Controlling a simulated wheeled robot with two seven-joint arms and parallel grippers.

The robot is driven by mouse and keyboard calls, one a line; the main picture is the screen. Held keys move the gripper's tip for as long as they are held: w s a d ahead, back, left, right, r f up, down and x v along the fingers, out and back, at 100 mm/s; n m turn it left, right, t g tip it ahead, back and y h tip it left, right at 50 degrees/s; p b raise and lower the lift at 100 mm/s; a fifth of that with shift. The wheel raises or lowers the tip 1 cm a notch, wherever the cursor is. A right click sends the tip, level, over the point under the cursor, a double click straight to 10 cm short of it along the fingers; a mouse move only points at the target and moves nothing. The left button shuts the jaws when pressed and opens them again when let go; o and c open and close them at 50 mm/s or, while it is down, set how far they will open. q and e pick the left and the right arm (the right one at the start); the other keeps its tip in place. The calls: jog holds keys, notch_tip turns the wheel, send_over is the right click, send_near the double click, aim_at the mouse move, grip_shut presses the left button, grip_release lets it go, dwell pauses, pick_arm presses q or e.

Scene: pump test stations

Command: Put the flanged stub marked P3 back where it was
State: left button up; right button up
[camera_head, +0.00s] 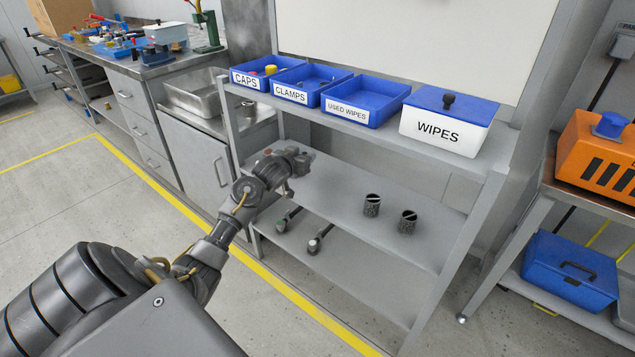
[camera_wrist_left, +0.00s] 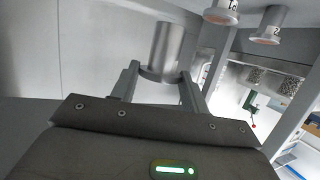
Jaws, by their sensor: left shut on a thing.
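A bare metal flanged stub (camera_wrist_left: 167,48), a plain cylinder with a wider flange (camera_wrist_left: 160,76), is between the two fingers of my left gripper (camera_wrist_left: 160,82) in the left wrist view. The fingers are shut on it. No mark is readable on it. Two similar stubs with pale marked flanges stand apart from it at the upper right: one (camera_wrist_left: 221,13) has a mark too small to read surely, the other (camera_wrist_left: 268,26) seems to show a 2. In the head view my left gripper (camera_head: 297,160) is at the left part of the shelf unit; its held stub cannot be made out there.
The shelf unit (camera_head: 345,188) carries blue bins for caps (camera_head: 243,90), clamps (camera_head: 308,96) and used wipes (camera_head: 364,116), and a wipes box (camera_head: 444,130), on top.

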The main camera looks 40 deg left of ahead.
pick_arm(q)
notch_tip(320, 180, down, 5)
jog(key=w+d+b, duration=0.1)
jog(key=w+d, duration=0.1)
jog(key=d, duration=0.1)
jog(key=shift+w+r, duration=0.15)
jog(key=shift+w, duration=0.2)
pick_arm(e)
notch_tip(320, 180, up, 3)
jog(key=shift+r, duration=0.1)
pick_arm(q)
jog(key=shift+w+d+f, duration=0.15)
jog(key=shift+f, duration=0.2)
notch_tip(320, 180, down, 2)
jog(key=shift+w+d+f+b, duration=0.1)
jog(key=shift+f+b, duration=0.15)
jog(key=shift+b, duration=0.2)
jog(key=shift+f, duration=0.4)
pick_arm(e)
jog(key=shift+v, duration=1.15)
jog(key=shift+w, duration=0.1)
pick_arm(q)
jog(key=shift+f, duration=0.15)
jog(key=o, duration=1.2)
jog(key=shift+c, duration=0.2)
